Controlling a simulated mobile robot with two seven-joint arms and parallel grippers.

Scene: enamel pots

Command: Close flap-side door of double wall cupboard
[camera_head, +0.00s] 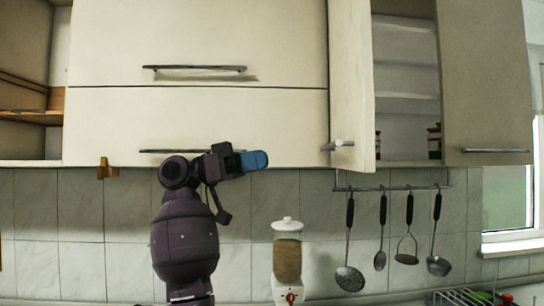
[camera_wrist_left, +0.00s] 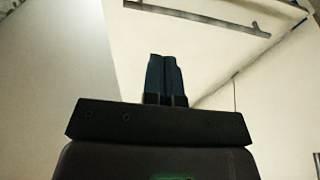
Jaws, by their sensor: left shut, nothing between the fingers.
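The double wall cupboard hangs at the right in the head view, its shelves (camera_head: 405,85) showing through the gap. Its flap-side door (camera_head: 352,75) stands open, swung out toward me and seen at a steep angle. Its handle (camera_head: 340,145) is near the door's lower edge. My left gripper (camera_head: 257,160) is shut and empty, with its blue fingers pointing right. It appears in front of the flap cupboard's lower edge, left of the open door and apart from it. The shut fingers also show in the left wrist view (camera_wrist_left: 163,75). My right gripper is not in view.
The flap cupboard (camera_head: 200,115) has two closed panels with bar handles. The other cupboard door (camera_head: 485,80) faces me at right; I cannot tell if it is shut. Utensils hang from a rail (camera_head: 395,188) below. A dispenser (camera_head: 287,260) stands below my gripper.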

